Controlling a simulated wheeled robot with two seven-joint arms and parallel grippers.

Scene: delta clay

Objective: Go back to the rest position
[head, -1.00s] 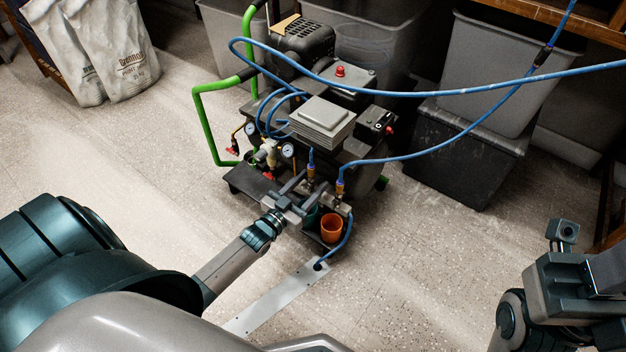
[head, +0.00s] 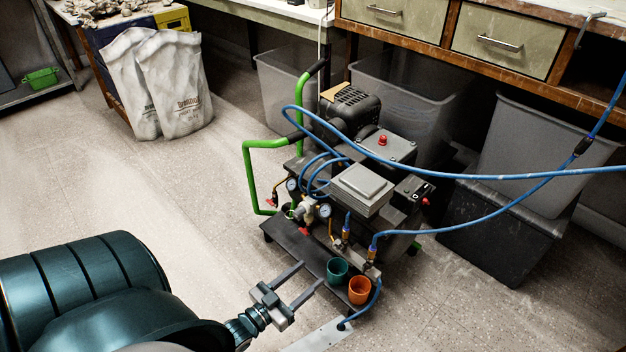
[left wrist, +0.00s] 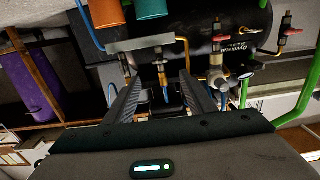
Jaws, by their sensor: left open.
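My left gripper (head: 296,285) is open, its two fingers apart with nothing between them. In the head view it is low in the middle, left of and in front of the compressor cart (head: 292,238). In the left wrist view my fingers (left wrist: 165,92) point toward the compressor's dark tank (left wrist: 215,30) and its fittings, apart from them as far as I can tell. My right gripper is not in the head view.
A teal cup (head: 337,270) and an orange cup (head: 359,290) sit at the cart's front. A blue hose (head: 470,176) crosses to the right. White sacks (head: 172,85) stand back left, grey bins (head: 540,150) back right. Floor left of the cart is clear.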

